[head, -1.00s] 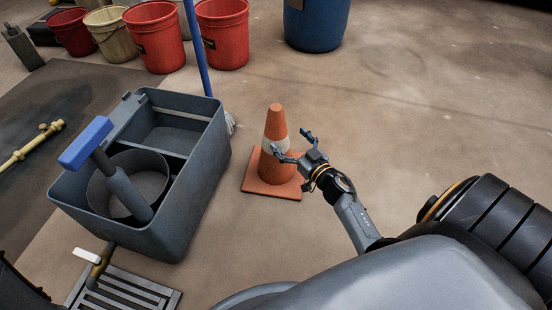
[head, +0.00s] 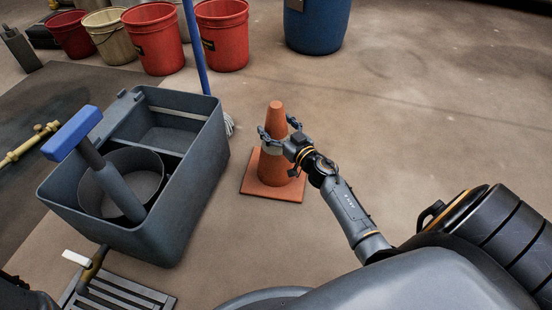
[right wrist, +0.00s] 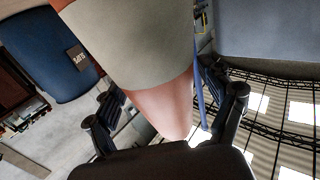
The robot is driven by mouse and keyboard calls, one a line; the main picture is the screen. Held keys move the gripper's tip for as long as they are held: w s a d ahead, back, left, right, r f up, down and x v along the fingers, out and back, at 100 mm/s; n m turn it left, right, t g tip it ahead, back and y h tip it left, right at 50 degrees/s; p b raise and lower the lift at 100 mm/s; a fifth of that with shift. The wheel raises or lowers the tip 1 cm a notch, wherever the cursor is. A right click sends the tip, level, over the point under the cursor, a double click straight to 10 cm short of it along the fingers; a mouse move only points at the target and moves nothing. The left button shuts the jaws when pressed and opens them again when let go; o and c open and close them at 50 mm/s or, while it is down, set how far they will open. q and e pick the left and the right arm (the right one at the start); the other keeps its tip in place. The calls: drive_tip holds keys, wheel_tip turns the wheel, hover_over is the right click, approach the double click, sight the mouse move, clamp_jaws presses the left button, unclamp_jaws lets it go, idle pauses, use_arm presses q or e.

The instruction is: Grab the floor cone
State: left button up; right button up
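The orange floor cone (head: 272,170), with a white band and a square base, stands upright on the floor in the middle of the head view. My right gripper (head: 278,128) is at the cone's upper half, its fingers spread to either side. In the right wrist view the cone (right wrist: 160,100) rises between the two open fingers (right wrist: 165,100), with a visible gap at the left finger. I cannot tell whether the right finger touches.
A grey mop bucket (head: 190,185) with a blue-handled wringer stands left of the cone. A blue mop pole (head: 194,50) rises behind it. Red buckets (head: 222,35) and a blue barrel (head: 317,25) stand at the back. The floor right of the cone is clear.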

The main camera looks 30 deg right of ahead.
drive_tip(key=c, duration=1.4)
drive_tip(key=shift+c, duration=0.2)
drive_tip(key=shift+r, duration=0.15)
